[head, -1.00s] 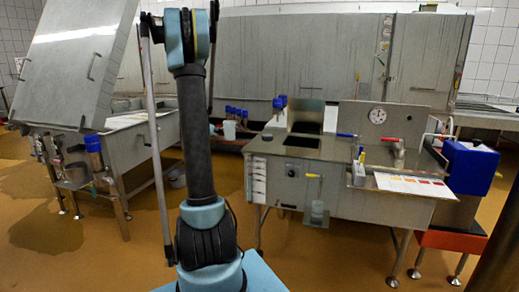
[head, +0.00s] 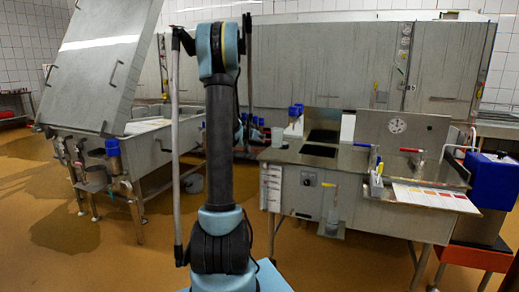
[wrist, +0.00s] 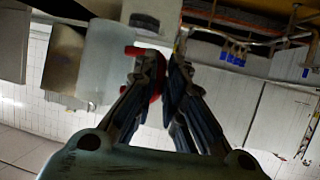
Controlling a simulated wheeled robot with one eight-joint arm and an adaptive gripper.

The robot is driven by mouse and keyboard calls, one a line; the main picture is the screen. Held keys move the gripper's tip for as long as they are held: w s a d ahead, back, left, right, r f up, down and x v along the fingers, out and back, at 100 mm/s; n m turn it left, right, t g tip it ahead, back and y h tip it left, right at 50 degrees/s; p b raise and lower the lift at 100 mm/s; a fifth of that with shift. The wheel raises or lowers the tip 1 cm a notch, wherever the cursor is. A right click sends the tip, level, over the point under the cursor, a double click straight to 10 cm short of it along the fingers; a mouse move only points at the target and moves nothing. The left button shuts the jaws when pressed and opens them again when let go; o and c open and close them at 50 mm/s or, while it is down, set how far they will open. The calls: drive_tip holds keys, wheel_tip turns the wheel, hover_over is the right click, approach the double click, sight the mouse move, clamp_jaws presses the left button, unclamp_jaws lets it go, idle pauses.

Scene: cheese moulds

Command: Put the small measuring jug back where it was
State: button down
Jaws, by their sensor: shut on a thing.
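The small measuring jug (wrist: 108,62) is pale and translucent with a red handle (wrist: 156,82). In the wrist view it is at the left of my gripper (wrist: 167,62), whose fingers are shut on the handle. The handle is partly hidden by the left finger. In the head view a small pale vessel (head: 277,136) shows just right of my arm and looks like the same jug. My gripper itself is hidden behind my arm there. I see no surface touching the jug in the wrist view.
A steel vat (head: 150,150) with a tilted lid (head: 100,60) is at left. Open floor lies between.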

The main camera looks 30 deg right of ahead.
drive_tip(key=shift+f, duration=2.1)
drive_tip(key=c, duration=1.7)
unclamp_jaws()
drive_tip(key=shift+o, duration=0.2)
drive_tip(key=shift+a, duration=0.1)
drive_tip(key=s+a+r+n+g+y, duration=0.25)
drive_tip(key=s+a+n+y, duration=0.2)
drive_tip(key=s+a, duration=1.85)
drive_tip(key=s+a+f+n+g+y, duration=0.1)
drive_tip(key=s+a+f+n+y, duration=0.2)
drive_tip(key=s+a, duration=0.7)
drive_tip(key=s+a+f+n+g+y, duration=0.1)
drive_tip(key=s+a+f+n+y, duration=0.3)
drive_tip(key=s+a+f, duration=0.3)
drive_tip(key=s+a, duration=0.4)
drive_tip(key=shift+a, duration=0.15)
drive_tip(key=shift+w, duration=0.1)
